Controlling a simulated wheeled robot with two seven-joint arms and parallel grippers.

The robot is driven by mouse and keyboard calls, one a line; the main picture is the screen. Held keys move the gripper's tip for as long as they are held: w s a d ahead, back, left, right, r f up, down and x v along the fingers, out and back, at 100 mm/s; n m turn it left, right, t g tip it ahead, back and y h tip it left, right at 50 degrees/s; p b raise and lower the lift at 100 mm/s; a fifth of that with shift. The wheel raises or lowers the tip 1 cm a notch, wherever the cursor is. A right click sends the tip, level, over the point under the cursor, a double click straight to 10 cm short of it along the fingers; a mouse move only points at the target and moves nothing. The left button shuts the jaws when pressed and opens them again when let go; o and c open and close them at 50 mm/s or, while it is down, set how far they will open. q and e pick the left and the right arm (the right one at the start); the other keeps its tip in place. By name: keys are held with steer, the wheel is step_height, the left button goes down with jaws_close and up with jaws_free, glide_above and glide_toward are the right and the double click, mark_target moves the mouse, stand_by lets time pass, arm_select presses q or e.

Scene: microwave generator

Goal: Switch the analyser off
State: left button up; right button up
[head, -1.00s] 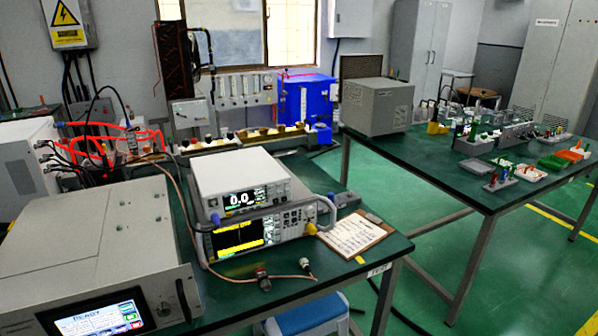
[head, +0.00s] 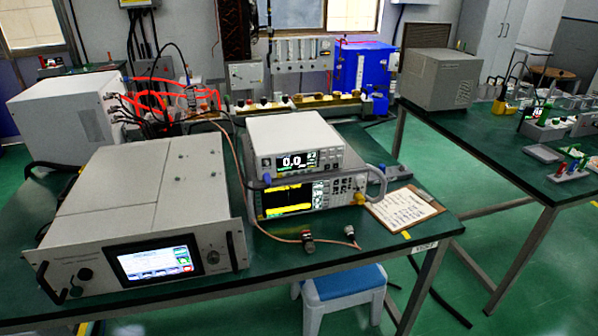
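The analyser, by its look, is the lower unit of a stack on the green bench; its dark screen (head: 288,201) shows a yellow trace. Small buttons and a knob (head: 359,184) are on its front, to the right of the screen. A light-grey meter (head: 296,149) reading 0.0 sits on top and hides most of the analyser's upper face. The analyser's power switch cannot be made out at this size. Neither of my grippers is in view.
A large generator unit (head: 150,210) with a lit touch screen (head: 153,260) stands front left. A coaxial cable (head: 262,232) lies before the stack. A clipboard (head: 404,208) lies right of it. A blue stool (head: 343,284) stands below the bench edge.

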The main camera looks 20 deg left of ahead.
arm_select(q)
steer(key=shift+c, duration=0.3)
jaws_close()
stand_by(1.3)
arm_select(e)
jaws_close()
